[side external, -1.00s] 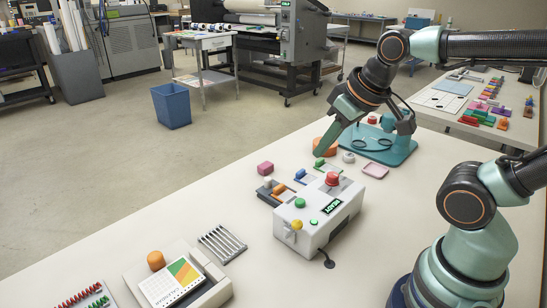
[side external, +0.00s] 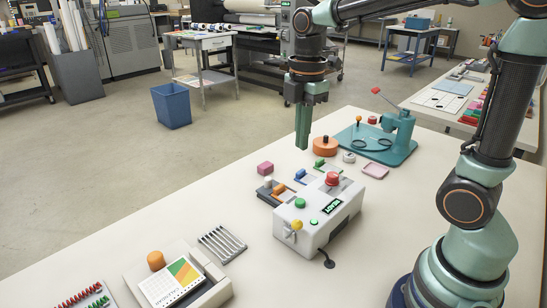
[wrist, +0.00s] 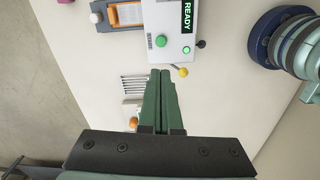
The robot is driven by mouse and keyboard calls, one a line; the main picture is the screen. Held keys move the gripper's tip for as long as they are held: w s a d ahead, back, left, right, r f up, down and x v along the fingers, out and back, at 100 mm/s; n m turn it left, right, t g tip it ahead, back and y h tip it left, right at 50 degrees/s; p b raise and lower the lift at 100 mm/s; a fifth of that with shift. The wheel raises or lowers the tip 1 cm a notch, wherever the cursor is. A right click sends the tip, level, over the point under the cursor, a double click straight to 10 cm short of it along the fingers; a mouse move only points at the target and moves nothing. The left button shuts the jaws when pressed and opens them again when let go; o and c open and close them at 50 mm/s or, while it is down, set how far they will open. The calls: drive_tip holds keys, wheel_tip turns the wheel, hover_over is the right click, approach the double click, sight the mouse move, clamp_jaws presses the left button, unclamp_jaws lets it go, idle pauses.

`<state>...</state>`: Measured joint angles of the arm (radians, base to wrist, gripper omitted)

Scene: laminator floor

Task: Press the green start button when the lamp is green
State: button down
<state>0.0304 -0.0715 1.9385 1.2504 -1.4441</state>
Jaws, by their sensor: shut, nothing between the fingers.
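The white control box (side external: 338,222) stands on the table. Its green start button (side external: 299,203) is on top, near the left end; in the wrist view the button (wrist: 161,41) lies just beyond my fingertips. A small lamp (side external: 314,222) beside it glows green, also in the wrist view (wrist: 186,50). The display (side external: 332,206) reads READY. My gripper (side external: 302,147) points straight down, shut and empty, in the air apart from the box. The wrist view shows its two green fingers (wrist: 160,73) together.
A red mushroom button (side external: 332,178) and a yellow-knobbed lever (side external: 296,225) are on the box. A teal press (side external: 390,145) stands further back. A metal rack (side external: 222,243) lies front left.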

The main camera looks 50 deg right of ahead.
sight(299, 201)
drive_tip(key=shift+w+f+n+g, duration=0.25)
drive_tip(key=shift+w+n+g, duration=0.1)
drive_tip(key=shift+n, duration=0.55)
drive_tip(key=f, duration=1.4)
drive_tip(key=shift+s+d, duration=0.2)
drive_tip(key=shift+d, duration=0.15)
